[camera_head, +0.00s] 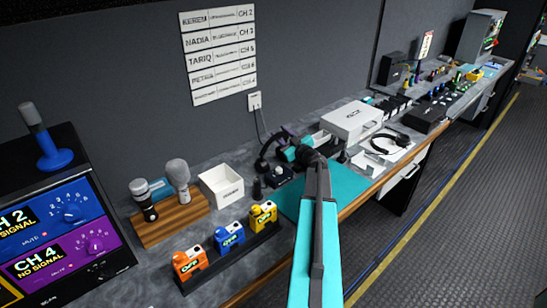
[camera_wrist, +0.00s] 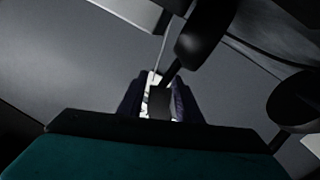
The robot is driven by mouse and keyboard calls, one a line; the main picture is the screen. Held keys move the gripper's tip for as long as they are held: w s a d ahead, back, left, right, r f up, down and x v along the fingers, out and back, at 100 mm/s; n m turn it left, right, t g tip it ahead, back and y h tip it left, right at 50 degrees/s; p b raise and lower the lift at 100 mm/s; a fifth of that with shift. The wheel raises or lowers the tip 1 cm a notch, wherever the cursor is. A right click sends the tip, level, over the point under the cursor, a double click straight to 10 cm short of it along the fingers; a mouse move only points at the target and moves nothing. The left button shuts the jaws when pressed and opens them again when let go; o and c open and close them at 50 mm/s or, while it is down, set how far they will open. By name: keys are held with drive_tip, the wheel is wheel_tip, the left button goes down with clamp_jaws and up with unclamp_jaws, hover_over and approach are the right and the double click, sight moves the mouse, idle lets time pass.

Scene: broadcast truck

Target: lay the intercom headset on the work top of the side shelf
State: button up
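A black headset (camera_head: 264,153) with a curved band shows just left of my gripper in the head view, over the back of the counter. Another black headset (camera_head: 388,143) lies on a white sheet further right, so I cannot tell for sure which is the intercom headset. My gripper (camera_head: 286,137) is at the end of my teal arm, close beside the left headset. In the wrist view my two dark fingers (camera_wrist: 160,100) stand either side of a small dark block. Black rounded parts (camera_wrist: 206,34) loom just beyond them. Whether the fingers touch the block is unclear.
A white box (camera_head: 351,121) stands right of my gripper and an open white bin (camera_head: 221,186) stands to its left. A teal mat (camera_head: 345,182) lies bare near the front edge. Several coloured units (camera_head: 229,237) line the counter's front. The aisle floor (camera_head: 440,220) is clear.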

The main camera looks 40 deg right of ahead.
clamp_jaws()
idle(1.4)
